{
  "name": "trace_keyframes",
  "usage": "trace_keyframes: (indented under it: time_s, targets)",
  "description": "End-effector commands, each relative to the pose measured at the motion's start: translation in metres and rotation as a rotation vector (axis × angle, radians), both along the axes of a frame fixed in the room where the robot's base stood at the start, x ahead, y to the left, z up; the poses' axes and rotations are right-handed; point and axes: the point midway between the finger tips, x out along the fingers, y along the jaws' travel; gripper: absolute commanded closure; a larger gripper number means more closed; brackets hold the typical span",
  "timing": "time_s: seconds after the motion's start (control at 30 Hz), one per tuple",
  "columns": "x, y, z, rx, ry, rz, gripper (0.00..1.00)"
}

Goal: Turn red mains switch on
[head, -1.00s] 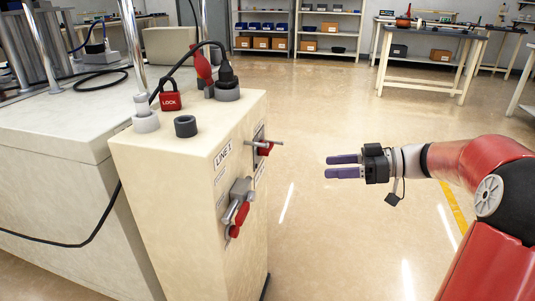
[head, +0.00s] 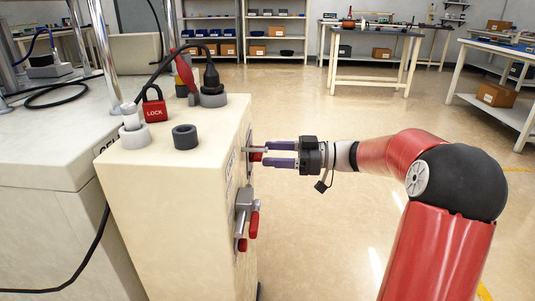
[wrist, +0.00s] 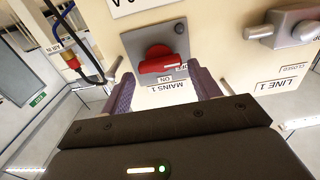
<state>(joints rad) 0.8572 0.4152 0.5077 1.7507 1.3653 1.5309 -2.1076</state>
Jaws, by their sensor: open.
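The red mains switch (wrist: 158,62) is a red knob on a grey plate, labelled MAINS 1, in the wrist view. It lies crosswise in that picture, with ON and OFF labels beside it. In the head view the switch (head: 256,157) shows edge-on on the cabinet's right face. My gripper (head: 266,154) is open, its two purple fingers pointing at the switch. In the wrist view my gripper (wrist: 161,78) has one finger on each side of the knob's near edge. Whether the fingers touch the knob I cannot tell.
The cream cabinet (head: 170,190) carries a lower LINE 1 handle (head: 246,217) with red parts, also in the wrist view (wrist: 287,27). On top are a red LOCK padlock (head: 154,108), a cabled black plug (head: 211,78) and grey sockets. The floor right of the cabinet is clear.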

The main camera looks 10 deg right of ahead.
Motion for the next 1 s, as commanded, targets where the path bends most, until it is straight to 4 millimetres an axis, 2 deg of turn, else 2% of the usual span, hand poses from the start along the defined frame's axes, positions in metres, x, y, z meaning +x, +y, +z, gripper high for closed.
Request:
trace_keyframes:
  time_s: [0.17,0.43,0.47,0.7,1.0]
  targets:
    - [0.005,0.015,0.0,-0.001,0.0,0.001,0.38]
    - [0.005,0.017,0.0,-0.001,0.0,0.0,0.38]
    - [0.005,0.017,0.0,-0.001,0.0,0.0,0.4]
    - [0.005,0.016,0.0,-0.001,0.0,0.0,0.7]
    - [0.005,0.016,0.0,0.011,0.037,-0.001,0.7]
